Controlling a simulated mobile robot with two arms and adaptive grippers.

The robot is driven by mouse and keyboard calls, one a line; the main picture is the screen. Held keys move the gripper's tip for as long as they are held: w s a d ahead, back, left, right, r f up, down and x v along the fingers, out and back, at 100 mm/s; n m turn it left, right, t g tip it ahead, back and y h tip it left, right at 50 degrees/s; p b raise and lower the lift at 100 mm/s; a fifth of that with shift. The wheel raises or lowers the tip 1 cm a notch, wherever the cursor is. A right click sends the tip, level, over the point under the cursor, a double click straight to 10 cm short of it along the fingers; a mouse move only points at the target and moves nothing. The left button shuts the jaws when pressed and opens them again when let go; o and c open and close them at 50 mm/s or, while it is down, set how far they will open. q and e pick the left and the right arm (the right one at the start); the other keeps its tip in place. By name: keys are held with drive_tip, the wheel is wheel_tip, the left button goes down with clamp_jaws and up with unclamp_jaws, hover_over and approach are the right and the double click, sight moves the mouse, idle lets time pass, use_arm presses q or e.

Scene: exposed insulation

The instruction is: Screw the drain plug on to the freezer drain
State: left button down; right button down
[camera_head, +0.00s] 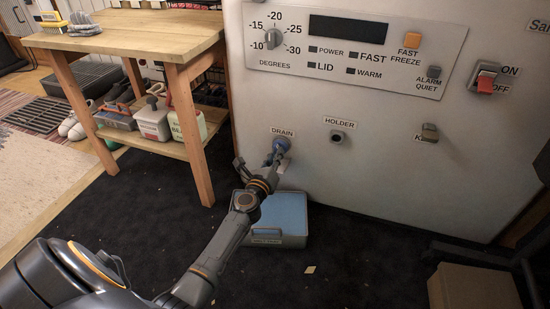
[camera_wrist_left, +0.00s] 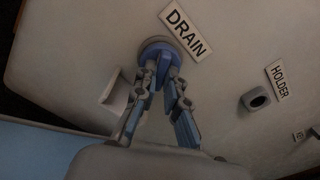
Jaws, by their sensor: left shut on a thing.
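The blue drain plug (camera_head: 281,144) is at the freezer drain, just below the DRAIN label on the white freezer front (camera_head: 380,190). In the left wrist view the plug (camera_wrist_left: 158,50) sits against the round grey drain fitting. My left gripper (camera_head: 272,158) is shut on the plug; its two fingers (camera_wrist_left: 165,80) reach up to it from below. The drain's opening is hidden behind the plug, and I cannot tell how far the plug is screwed on. My right gripper is not in view.
A blue-topped grey tray (camera_head: 282,238) stands on the dark floor under the drain. The holder (camera_head: 337,137) is empty, right of the drain. A wooden bench (camera_head: 130,32) stands at left, a cardboard box (camera_head: 472,290) at lower right.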

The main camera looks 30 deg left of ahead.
use_arm(q)
drive_tip(key=c, duration=1.3)
unclamp_jaws()
drive_tip(key=shift+c, duration=0.2)
drive_tip(key=v, duration=0.7)
drive_tip(key=shift+s, duration=0.25)
drive_tip(key=shift+d, duration=0.1)
